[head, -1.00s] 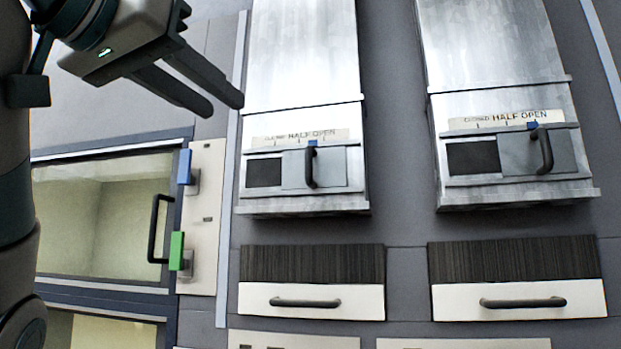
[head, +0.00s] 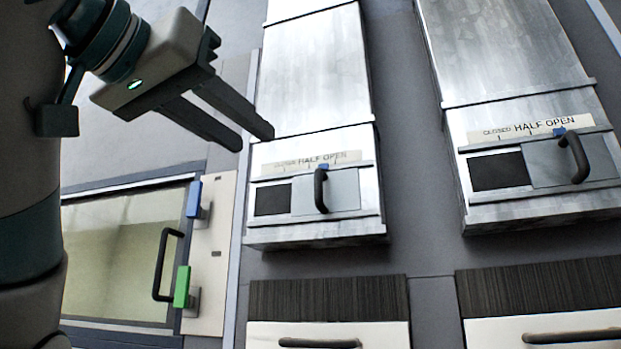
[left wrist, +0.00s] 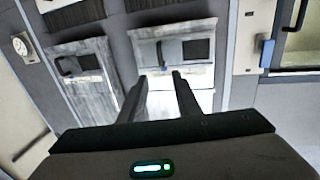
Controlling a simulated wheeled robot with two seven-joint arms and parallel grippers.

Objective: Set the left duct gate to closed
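The left duct gate (head: 340,190) is a grey sliding plate with an upright black handle (head: 320,190), low on the left metal duct. Its blue pointer (head: 322,168) stands near the middle of the scale strip, around HALF. A dark opening (head: 272,200) shows left of the plate. My left gripper (head: 251,138) is open and empty, up and left of the handle and apart from it. In the left wrist view the gate appears upside down, its handle (left wrist: 159,54) beyond my open fingertips (left wrist: 160,76). My right gripper is not in view.
A similar right duct (head: 520,110) has its pointer (head: 559,131) toward the right end of its scale. Drawers (head: 330,300) sit below the ducts. At left is a glazed door (head: 120,255) with a black handle and blue and green latches.

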